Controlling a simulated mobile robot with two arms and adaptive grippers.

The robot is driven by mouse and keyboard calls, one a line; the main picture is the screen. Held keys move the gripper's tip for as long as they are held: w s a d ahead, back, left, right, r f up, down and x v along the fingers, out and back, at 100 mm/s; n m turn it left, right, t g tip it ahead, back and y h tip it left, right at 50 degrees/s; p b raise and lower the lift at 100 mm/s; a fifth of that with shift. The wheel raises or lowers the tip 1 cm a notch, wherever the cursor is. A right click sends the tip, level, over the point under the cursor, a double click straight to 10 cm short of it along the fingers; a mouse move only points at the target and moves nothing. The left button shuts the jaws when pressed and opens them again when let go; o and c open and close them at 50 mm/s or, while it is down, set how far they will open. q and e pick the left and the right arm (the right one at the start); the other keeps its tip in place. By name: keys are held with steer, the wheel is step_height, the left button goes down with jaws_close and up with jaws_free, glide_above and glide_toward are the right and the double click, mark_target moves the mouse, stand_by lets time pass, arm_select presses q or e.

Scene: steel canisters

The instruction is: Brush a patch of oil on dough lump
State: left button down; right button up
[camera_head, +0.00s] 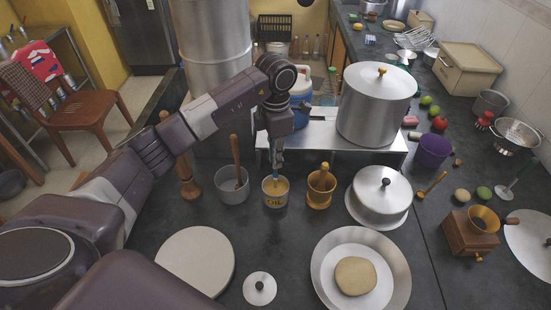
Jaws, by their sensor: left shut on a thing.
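The tan dough lump (355,276) lies in a wide metal pan (397,270) at the lower right of centre. A small cup marked OIL (275,198) stands on the dark counter near the middle. My left gripper (278,148) points down above the cup, shut on the brush (278,170). The brush is upright, with its lower end in the mouth of the cup. Its bristles are hidden inside. My right gripper is out of view.
A grey pot with a wooden-handled tool (232,190) and a brass mortar (321,188) flank the cup closely. A lidded steel pot (380,190) stands behind the pan. A round pale board (195,261) and a small lid (259,289) lie in front.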

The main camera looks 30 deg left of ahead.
arm_select(q)
step_height(320, 180, up, 4)
steer(key=shift+r+p, duration=0.15)
steer(key=shift+p, duration=0.9)
steer(key=s+d+m+b, duration=0.2)
steer(key=s+d+m, duration=0.2)
steer(key=s+m, duration=0.5)
steer(key=s+d+r+m+b, duration=0.1)
steer(key=s+d+m+b, duration=0.2)
steer(key=s+m, duration=0.7)
steer(key=d+m, duration=0.1)
steer(key=m, duration=0.7)
steer(key=shift+s+d+m, duration=0.3)
steer(key=shift+d, duration=0.1)
steer(key=shift+w+r, duration=0.1)
